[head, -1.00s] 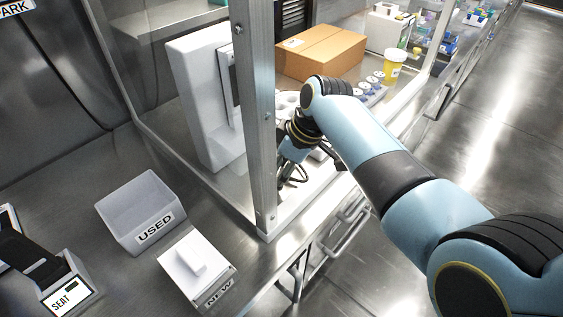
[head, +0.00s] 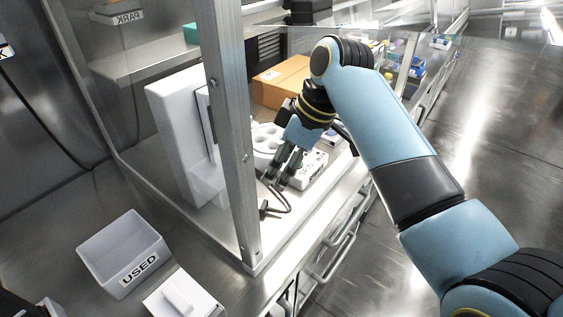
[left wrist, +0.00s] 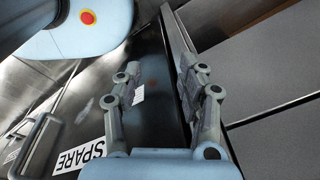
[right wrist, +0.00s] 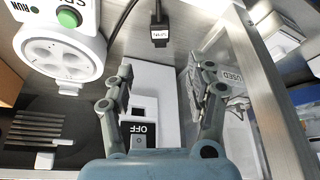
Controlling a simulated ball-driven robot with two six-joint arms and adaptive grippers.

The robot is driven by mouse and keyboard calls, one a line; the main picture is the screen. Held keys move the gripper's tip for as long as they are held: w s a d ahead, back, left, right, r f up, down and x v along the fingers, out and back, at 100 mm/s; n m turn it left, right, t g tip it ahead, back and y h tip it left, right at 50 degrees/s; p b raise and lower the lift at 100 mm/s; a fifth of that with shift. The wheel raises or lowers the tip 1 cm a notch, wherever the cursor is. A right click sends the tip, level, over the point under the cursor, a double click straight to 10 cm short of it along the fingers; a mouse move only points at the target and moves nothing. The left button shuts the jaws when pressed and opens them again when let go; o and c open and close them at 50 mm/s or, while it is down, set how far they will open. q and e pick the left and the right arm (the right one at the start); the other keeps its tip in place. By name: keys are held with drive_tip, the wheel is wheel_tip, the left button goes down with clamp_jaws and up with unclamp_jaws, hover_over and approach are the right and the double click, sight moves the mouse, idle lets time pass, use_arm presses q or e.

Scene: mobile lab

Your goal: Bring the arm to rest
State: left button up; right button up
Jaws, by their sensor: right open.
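My right gripper (head: 277,183) hangs at the end of the blue right arm, fingers pointing down over the bench behind the metal post (head: 228,130). It is open, with nothing between its fingers. In the right wrist view the gripper (right wrist: 165,82) shows its two fingers apart above a white unit marked OFF (right wrist: 140,135). My left gripper (left wrist: 160,85) shows only in the left wrist view. Its fingers are apart and empty, near a dark surface with a SPARE label (left wrist: 82,157).
A black cable with a plug (right wrist: 159,36) lies near a white round device with a green button (right wrist: 68,17). A tall white unit (head: 175,140) stands left of the right gripper. A USED bin (head: 100,262) is at lower left. A cardboard box (head: 285,78) stands behind. The floor at right is clear.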

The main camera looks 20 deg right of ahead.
drive_tip(key=s+d+r+m+h, duration=0.1)
drive_tip(key=s+d+m, duration=0.25)
drive_tip(key=s, duration=0.55)
drive_tip(key=s+d+m+t+h, duration=0.1)
drive_tip(key=s+d+m+h, duration=0.15)
drive_tip(key=s+d, duration=0.4)
drive_tip(key=s+d+r+m+h, duration=0.15)
drive_tip(key=s+m, duration=0.25)
drive_tip(key=s, duration=0.6)
drive_tip(key=s+d+f+b, duration=0.1)
drive_tip(key=f+b, duration=0.1)
drive_tip(key=f, duration=1)
drive_tip(key=s+d+f+g+b, duration=0.1)
drive_tip(key=f+b, duration=0.2)
drive_tip(key=f, duration=0.9)
drive_tip(key=s+d+f+b, duration=0.2)
drive_tip(key=f, duration=1.1)
drive_tip(key=s+f+g+b, duration=0.1)
drive_tip(key=s+f+b, duration=0.4)
drive_tip(key=s+f, duration=1.2)
drive_tip(key=shift+d+f+m+y, duration=0.3)
drive_tip(key=shift+f+m, duration=0.1)
drive_tip(key=shift+f, duration=0.35)
drive_tip(key=shift+o, duration=0.2)
drive_tip(key=shift+g, duration=0.3)
